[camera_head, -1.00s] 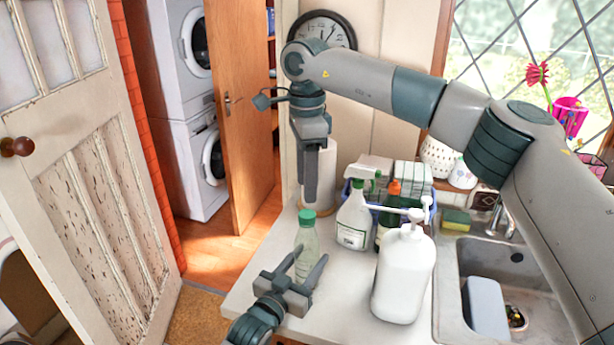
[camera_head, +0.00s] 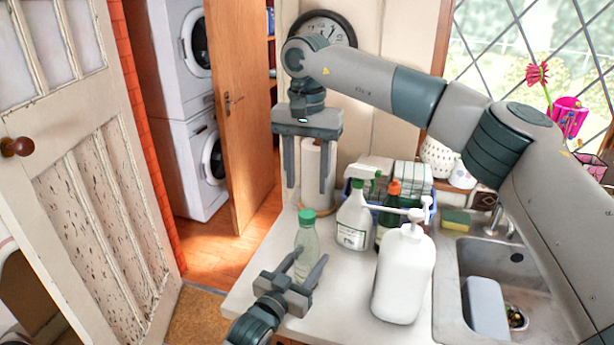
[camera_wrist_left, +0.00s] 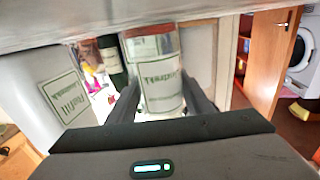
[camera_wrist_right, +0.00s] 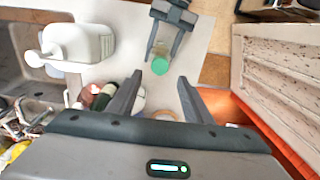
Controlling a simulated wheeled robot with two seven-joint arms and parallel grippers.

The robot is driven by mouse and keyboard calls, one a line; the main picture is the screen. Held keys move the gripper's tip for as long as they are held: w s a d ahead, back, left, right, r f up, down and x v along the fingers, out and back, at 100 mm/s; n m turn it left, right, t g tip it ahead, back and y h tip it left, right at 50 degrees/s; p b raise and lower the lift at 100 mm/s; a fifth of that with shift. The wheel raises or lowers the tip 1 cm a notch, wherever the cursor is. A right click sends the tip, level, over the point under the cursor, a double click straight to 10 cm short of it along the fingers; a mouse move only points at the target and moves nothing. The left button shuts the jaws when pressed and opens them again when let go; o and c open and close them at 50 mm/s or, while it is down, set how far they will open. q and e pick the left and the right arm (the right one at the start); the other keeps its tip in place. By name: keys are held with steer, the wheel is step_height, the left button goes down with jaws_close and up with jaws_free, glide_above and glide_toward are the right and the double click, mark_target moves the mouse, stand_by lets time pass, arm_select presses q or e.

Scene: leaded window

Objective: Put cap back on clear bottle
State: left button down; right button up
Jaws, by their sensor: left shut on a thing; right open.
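The clear bottle (camera_head: 306,243) stands upright on the counter, with the green cap (camera_head: 307,216) sitting on its top. I cannot tell how tightly the cap is seated. My left gripper (camera_head: 308,264) is shut on the bottle's body from the front, and the bottle (camera_wrist_left: 160,85) shows between its fingers in the left wrist view. My right gripper (camera_head: 307,188) is open and empty, pointing down above the cap, fingers spread left and right. In the right wrist view the green cap (camera_wrist_right: 160,66) lies beyond the open fingertips, roughly between them.
A white pump bottle (camera_head: 402,275) and a spray bottle (camera_head: 353,222) stand right of the clear bottle. A paper towel roll (camera_head: 312,165) is behind my right gripper. The sink (camera_head: 500,270) is at right. The counter's left edge (camera_head: 250,270) is close to the bottle.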

mark_target(307, 214)
steer(key=shift+f, duration=0.15)
steer(key=shift+f, duration=3.85)
steer(key=c, duration=1.1)
